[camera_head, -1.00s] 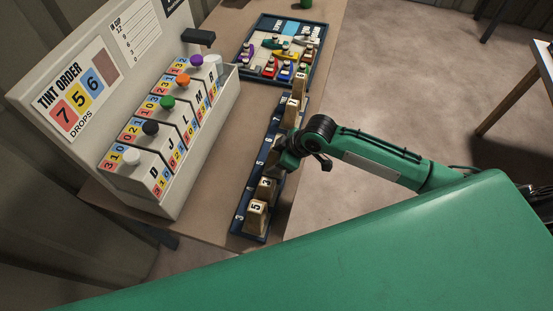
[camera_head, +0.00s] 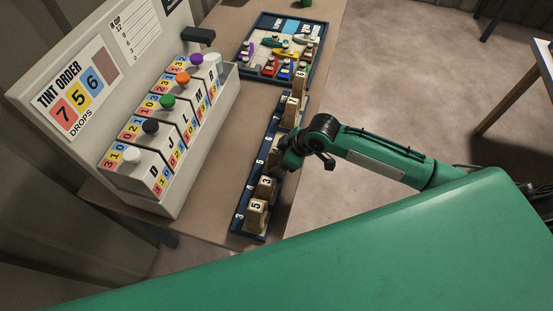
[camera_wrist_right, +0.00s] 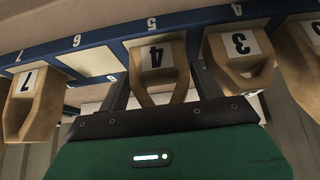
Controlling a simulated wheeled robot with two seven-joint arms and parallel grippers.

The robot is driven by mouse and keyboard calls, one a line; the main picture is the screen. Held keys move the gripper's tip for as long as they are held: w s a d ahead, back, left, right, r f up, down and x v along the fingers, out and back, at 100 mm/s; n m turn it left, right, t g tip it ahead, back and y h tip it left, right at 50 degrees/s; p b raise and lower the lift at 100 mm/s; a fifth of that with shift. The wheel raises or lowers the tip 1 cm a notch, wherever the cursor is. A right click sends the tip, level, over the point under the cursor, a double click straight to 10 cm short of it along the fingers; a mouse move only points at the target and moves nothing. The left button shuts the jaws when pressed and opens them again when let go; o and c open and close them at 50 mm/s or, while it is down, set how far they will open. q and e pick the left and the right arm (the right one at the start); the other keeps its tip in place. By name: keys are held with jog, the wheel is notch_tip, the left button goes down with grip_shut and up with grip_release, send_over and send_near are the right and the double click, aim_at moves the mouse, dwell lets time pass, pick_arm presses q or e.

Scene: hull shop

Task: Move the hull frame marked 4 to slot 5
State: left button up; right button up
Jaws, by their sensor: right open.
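The hull frame marked 4 (camera_wrist_right: 158,78) is a wooden U-shaped piece with a white label. In the right wrist view it stands in the slot beside the rail's number 5, level with its neighbours. My right gripper (camera_wrist_right: 162,92) is open, with one dark finger on each side of this frame; whether they touch it I cannot tell. In the head view my right gripper (camera_head: 286,154) is over the middle of the dark blue slotted rail (camera_head: 247,229) and largely hides frame 4. My left gripper is not in view.
Frame 3 (camera_wrist_right: 238,62) stands in slot 4, beside frame 4. Frame 7 (camera_wrist_right: 32,100) stands in slot 7; slot 6 (camera_wrist_right: 88,63) between is empty. A tint dispenser (camera_head: 165,130) stands left, a tray (camera_head: 247,75) behind.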

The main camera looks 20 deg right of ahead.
jog(key=b+v, duration=0.1)
jog(key=v, duration=0.9)
jog(key=shift+r, duration=0.25)
jog(key=shift+s, duration=0.1)
